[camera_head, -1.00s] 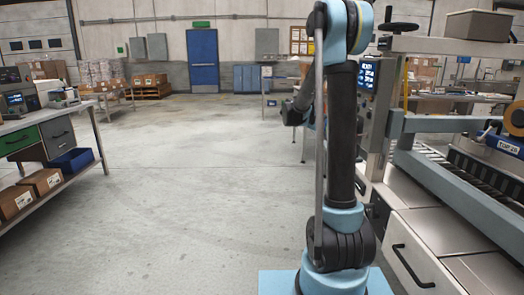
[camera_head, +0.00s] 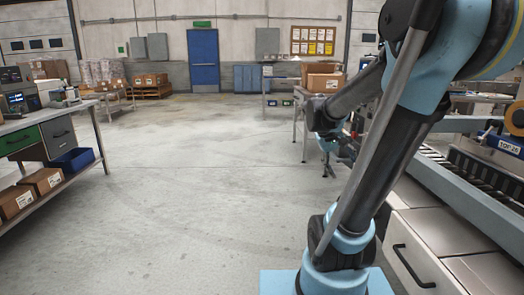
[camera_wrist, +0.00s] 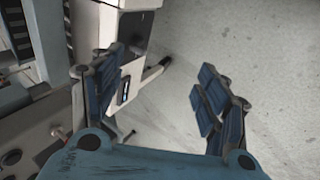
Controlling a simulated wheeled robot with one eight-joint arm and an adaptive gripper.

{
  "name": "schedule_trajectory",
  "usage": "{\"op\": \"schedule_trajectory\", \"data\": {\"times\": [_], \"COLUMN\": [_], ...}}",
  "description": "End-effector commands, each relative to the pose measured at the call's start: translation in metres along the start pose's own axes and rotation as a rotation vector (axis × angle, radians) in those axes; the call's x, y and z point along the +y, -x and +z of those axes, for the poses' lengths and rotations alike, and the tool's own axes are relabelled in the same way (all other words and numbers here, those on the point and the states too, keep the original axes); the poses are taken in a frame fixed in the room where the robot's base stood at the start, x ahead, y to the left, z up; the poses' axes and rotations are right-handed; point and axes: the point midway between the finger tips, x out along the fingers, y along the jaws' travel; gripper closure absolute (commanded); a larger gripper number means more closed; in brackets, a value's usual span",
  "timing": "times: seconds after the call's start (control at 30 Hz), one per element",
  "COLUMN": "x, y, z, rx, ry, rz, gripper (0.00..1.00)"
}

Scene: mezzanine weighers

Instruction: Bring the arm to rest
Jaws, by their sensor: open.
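My arm rises from its light-blue base at the lower right of the head view and leans right, with its elbow high at the top right. Its forearm reaches back down to the left. My gripper (camera_head: 330,168) hangs beyond the forearm's end, small and partly hidden. In the wrist view my gripper (camera_wrist: 160,100) has its two blue-padded fingers wide apart, with nothing between them but a view of the floor and a white cabinet side. It is open and empty.
A conveyor machine (camera_head: 470,185) with white drawers (camera_head: 415,260) stands close on the right. A bench (camera_head: 75,115) with instruments and boxes stands at left. A table (camera_head: 298,115) with a carton (camera_head: 325,78) is behind my gripper. The concrete floor (camera_head: 200,190) between is clear.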

Motion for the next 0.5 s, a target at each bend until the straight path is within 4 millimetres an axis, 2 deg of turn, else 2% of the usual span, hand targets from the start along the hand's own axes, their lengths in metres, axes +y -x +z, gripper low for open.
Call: {"op": "schedule_trajectory", "data": {"times": [0.03, 0.1, 0.5], "x": [-0.008, -0.020, -0.094], "y": [-0.002, -0.003, -0.015], "z": [0.014, 0.029, 0.109], "rx": [0.004, 0.012, 0.059], "ry": [-0.005, -0.013, -0.066], "rz": [-0.030, -0.076, -0.327], "gripper": [0.32, 0.32, 0.32]}}
